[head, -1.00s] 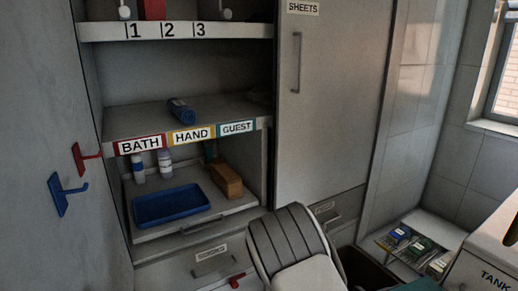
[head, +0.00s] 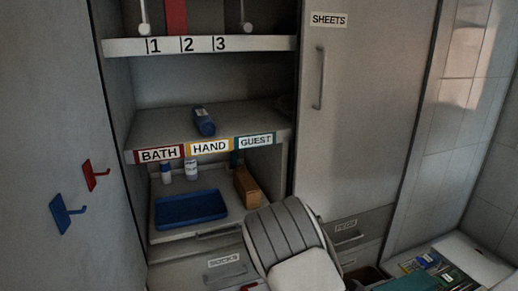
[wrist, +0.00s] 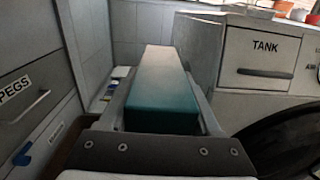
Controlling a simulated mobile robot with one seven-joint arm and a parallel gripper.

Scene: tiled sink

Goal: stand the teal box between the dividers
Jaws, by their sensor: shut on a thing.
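The teal box (wrist: 160,118) is long, with a teal near end and a paler top, and lies lengthwise away from the wrist camera. My gripper (wrist: 162,88) is shut on it, with one finger along each side.
The middle shelf (head: 160,122) holds a blue rolled thing (head: 204,121). Below are a blue tray (head: 191,209), small bottles and a brown block (head: 246,187). Red and blue hooks stick out from the left panel. A tall SHEETS door (head: 360,120) stands right of the shelves.

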